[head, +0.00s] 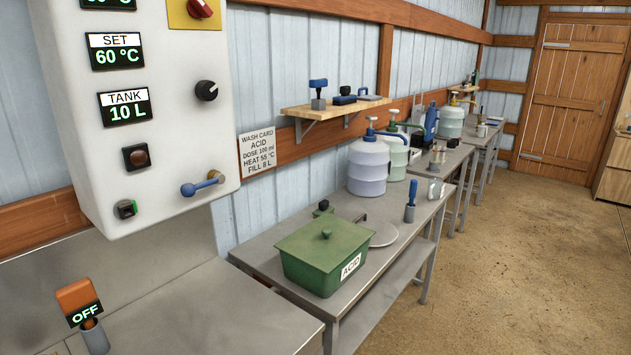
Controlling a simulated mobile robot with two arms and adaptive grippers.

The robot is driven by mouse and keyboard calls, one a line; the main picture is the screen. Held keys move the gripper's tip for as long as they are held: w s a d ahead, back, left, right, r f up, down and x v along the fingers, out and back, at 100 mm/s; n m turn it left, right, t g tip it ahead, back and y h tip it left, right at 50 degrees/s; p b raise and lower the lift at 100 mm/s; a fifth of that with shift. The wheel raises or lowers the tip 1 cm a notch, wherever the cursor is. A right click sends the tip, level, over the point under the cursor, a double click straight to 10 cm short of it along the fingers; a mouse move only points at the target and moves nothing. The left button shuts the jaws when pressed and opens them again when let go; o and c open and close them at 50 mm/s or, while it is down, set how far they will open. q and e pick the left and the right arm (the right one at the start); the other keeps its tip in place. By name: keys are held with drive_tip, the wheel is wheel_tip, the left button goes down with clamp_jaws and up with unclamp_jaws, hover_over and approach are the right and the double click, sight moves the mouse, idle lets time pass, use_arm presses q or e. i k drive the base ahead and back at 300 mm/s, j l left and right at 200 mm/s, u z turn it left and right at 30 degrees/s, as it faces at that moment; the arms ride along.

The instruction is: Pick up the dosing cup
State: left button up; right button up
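A small pale grey cup (435,189) with a handle stands near the right end of the steel bench, close to the front edge; it looks like the dosing cup. It is small in view, and I cannot tell whether it holds anything. A second small cup-like thing (481,131) stands on a farther bench, too small to make out. Neither of my grippers is in view.
The steel bench (385,262) carries a green lidded box (310,265) marked ACID, a round plate (382,236), a blue-handled tool (410,205) and large jugs (367,170). A white control panel (150,140) hangs at left. The floor (500,270) at right is clear.

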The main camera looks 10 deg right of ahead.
sight(436, 187)
drive_tip(key=i+l+u, duration=0.1)
drive_tip(key=l, duration=0.35)
drive_tip(key=i+l+u, duration=0.1)
drive_tip(key=i+l, duration=0.15)
drive_tip(key=l, duration=0.2)
drive_tip(key=i+l+u, duration=0.1)
drive_tip(key=l, duration=0.4)
drive_tip(key=i+l+u, duration=0.1)
drive_tip(key=l, duration=0.35)
drive_tip(key=i+l+u, duration=0.1)
drive_tip(key=l, duration=0.4)
drive_tip(key=i+l+u, duration=0.1)
drive_tip(key=l, duration=0.45)
drive_tip(key=i+l+u, duration=0.1)
drive_tip(key=l, duration=0.4)
drive_tip(key=i+l+u, duration=0.2)
drive_tip(key=l+u, duration=0.2)
drive_tip(key=l, duration=1.5)
drive_tip(key=l+u, duration=0.35)
drive_tip(key=l, duration=1.55)
drive_tip(key=k+l, duration=0.1)
drive_tip(key=l, duration=0.3)
drive_tip(key=k+l, duration=0.1)
drive_tip(key=l, duration=0.3)
